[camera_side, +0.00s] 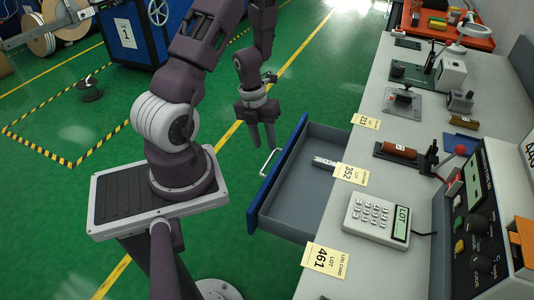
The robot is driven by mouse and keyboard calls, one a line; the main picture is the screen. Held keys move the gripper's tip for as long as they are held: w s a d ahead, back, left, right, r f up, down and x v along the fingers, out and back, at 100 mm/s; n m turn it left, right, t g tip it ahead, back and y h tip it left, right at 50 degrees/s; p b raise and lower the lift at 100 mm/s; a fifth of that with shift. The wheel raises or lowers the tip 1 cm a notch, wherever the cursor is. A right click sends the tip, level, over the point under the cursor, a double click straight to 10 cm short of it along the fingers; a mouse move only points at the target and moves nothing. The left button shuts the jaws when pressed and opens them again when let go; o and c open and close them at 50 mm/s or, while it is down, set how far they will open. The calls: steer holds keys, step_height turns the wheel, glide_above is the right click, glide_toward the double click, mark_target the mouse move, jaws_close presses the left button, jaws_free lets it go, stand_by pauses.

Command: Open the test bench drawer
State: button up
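The test bench drawer (300,190) stands pulled out from the bench, its grey inside showing. It has a blue front panel (277,175) with a white bar handle (269,162) on its outer face. My gripper (262,147) points down just beyond the handle, in front of the drawer face. Its two fingers are apart with nothing between them. It looks clear of the handle. A small pale object (323,163) lies in the drawer near the bench edge.
The grey bench top (350,270) carries a keypad device (376,218), a control panel (480,215), several fixtures and yellow lot cards (326,259) hanging at its edge. Green floor (300,80) is open beyond my gripper. A blue cabinet (140,35) and reels stand at the far left.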

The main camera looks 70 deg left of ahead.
mark_target(268, 160)
steer(key=f, duration=0.5)
steer(key=shift+w+d+f, duration=0.1)
steer(key=shift+w+d, duration=0.25)
jaws_close()
stand_by(1.0)
